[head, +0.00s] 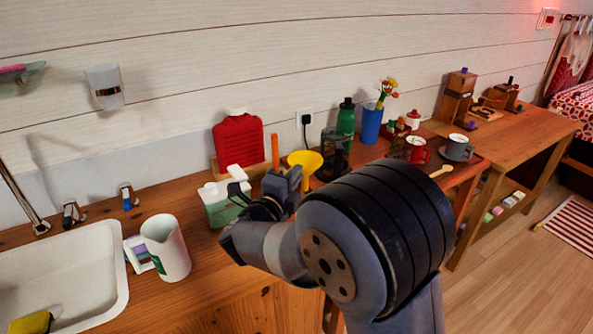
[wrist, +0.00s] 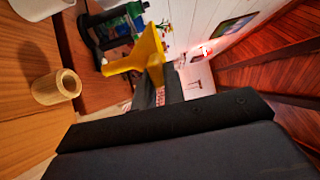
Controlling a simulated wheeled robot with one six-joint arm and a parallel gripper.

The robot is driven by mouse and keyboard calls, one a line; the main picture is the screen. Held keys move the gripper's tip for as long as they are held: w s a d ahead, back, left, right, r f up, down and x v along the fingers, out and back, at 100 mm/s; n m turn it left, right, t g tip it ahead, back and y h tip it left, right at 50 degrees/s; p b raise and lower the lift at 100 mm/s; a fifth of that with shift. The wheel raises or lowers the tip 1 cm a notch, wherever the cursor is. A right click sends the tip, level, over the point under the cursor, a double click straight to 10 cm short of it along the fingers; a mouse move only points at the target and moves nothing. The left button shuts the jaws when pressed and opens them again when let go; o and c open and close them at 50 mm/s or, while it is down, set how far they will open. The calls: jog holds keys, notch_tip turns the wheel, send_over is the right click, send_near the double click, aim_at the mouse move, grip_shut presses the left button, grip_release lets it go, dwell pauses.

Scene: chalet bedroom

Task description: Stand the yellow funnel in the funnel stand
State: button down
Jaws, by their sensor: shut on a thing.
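The yellow funnel (head: 305,160) is held up above the wooden counter, its wide mouth facing up in the head view. My gripper (head: 287,184) is shut on it; in the wrist view my fingers (wrist: 159,88) close on the funnel (wrist: 147,50) near its side. A black frame that looks like the funnel stand (head: 333,157) stands just right of and behind the funnel, partly covered by it and my arm. In the wrist view this stand (wrist: 88,33) is beside the funnel, apart or nearly so; the gap is hard to judge. The funnel's spout is mostly hidden in the head view.
A green bottle (head: 346,118) and a blue vase (head: 371,123) stand close behind the stand. A wooden cylinder (wrist: 56,87) stands nearby. Mugs (head: 416,150) are to the right.

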jog(key=shift+f+b, duration=1.5)
jog(key=shift+f, duration=1.4)
jog(key=shift+b, duration=0.7)
jog(key=shift+f+b, duration=0.25)
jog(key=shift+b, duration=0.05)
jog(key=shift+f+b, duration=0.35)
jog(key=shift+b, duration=0.05)
jog(key=shift+f+b, duration=1.75)
jog(key=shift+b, duration=0.1)
jog(key=shift+f+b, duration=0.7)
jog(key=shift+b, duration=0.05)
